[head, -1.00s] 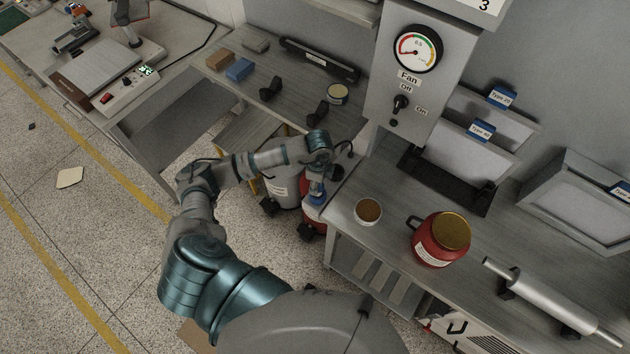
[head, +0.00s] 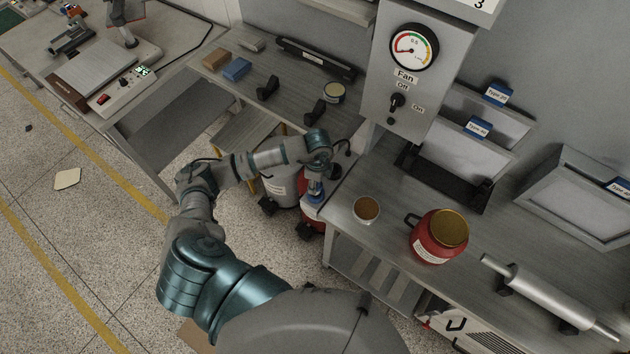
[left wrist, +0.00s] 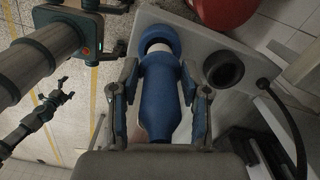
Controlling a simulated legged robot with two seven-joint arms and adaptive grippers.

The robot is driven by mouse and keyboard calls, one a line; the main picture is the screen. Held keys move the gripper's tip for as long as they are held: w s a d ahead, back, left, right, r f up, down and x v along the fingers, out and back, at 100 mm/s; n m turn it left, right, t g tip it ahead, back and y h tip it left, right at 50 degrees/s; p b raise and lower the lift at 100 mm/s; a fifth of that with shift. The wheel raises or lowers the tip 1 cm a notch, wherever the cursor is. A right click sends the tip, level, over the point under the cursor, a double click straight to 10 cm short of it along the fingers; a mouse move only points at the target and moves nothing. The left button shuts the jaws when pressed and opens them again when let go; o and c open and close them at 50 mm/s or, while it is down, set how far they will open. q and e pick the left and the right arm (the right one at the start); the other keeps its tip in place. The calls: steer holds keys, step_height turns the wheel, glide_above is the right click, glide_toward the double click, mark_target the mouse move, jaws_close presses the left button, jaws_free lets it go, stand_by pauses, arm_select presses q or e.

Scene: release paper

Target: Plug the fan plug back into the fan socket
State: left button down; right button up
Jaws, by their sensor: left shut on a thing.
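My left gripper (left wrist: 165,100) is shut on a blue plug (left wrist: 160,95), with one finger on each side of its body. Beyond the plug's far end is a blue ring-shaped socket (left wrist: 158,33) on a pale panel (left wrist: 190,38), with a whitish part showing between them. I cannot tell whether the plug is in the socket or just in front of it. In the head view my left gripper (head: 315,183) points down beside the bench edge, with a little blue showing at its tip. My right gripper is not in view.
A dark round fitting (left wrist: 223,70) sits on the panel to the right, with a black cable (left wrist: 285,115) beyond it. The fan switch (head: 397,103) and gauge (head: 414,47) are on a grey box. A red pot (head: 437,240) and a small cup (head: 366,209) stand on the right bench.

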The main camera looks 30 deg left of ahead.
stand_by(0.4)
arm_select(q)
steer(key=shift+f+b, duration=1.15)
steer(key=shift+f, duration=0.6)
steer(key=shift+c, duration=2.4)
jaws_free()
steer(key=r, duration=1.2)
steer(key=shift+w+d, duration=0.1)
steer(key=shift+d, duration=0.1)
steer(key=shift+f, duration=0.1)
